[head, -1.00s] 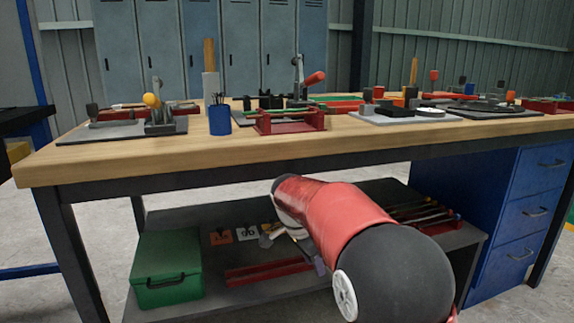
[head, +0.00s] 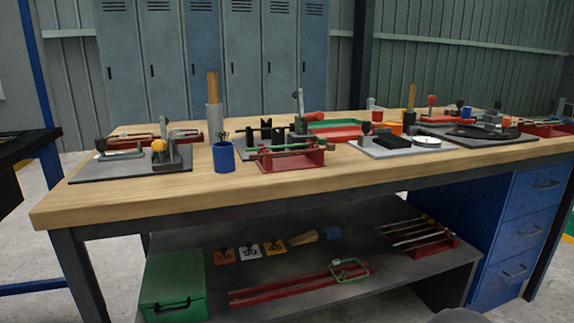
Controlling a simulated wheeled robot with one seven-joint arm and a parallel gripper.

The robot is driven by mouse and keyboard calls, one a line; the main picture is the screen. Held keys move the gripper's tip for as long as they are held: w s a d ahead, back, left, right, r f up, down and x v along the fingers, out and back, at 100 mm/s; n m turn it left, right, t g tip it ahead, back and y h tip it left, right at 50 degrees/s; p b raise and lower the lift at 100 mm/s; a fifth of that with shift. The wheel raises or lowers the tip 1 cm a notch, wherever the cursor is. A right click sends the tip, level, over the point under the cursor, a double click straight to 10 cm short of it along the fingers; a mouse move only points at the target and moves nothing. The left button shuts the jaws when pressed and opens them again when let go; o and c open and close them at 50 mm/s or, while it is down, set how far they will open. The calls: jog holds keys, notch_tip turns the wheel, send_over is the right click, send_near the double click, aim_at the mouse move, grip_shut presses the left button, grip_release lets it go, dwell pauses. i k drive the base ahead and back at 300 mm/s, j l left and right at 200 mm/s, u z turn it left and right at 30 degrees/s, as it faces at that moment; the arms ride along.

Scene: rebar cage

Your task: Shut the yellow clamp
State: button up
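The clamp with the yellow knob (head: 159,146) stands on a dark plate (head: 98,176) at the left front of the wooden workbench. A grey metal bar rises upright behind the knob. At this size I cannot tell whether the clamp is open or closed. A black-knobbed part (head: 100,144) with a grey arm is on the same plate, to the left. My gripper is not in view. A dark rounded part at the bottom right edge seems to be my arm.
A blue cup (head: 223,157) stands right of the plate, with a wooden-handled tool (head: 214,104) behind. A red jig (head: 292,156), a red-handled clamp (head: 309,118) and more fixtures sit rightward. The lower shelf holds a green box (head: 173,285) and red bars (head: 290,284).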

aim_at(157, 145)
jog(key=u, duration=1.35)
jog(key=j, duration=0.2)
jog(key=i, duration=0.05)
